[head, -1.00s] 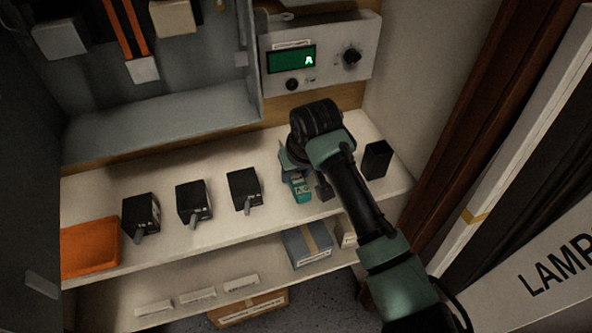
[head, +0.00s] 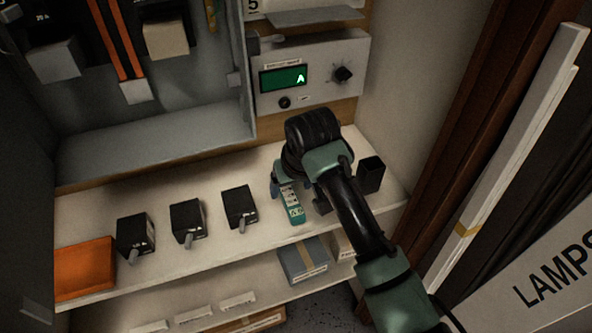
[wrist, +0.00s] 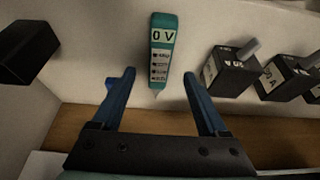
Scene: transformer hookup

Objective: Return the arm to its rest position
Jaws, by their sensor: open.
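My gripper (wrist: 158,77) shows two blue fingers spread apart in the wrist view. A teal voltage tester (wrist: 160,50) lies on the white shelf, its display reading 0 V. In the wrist view it appears between and beyond the fingertips, with a gap on both sides. In the head view my arm reaches down over the right part of the shelf, and the tester (head: 294,207) shows beside the gripper. The far finger is partly hidden behind the wrist in the head view.
A panel with a green display (head: 283,79) is behind.

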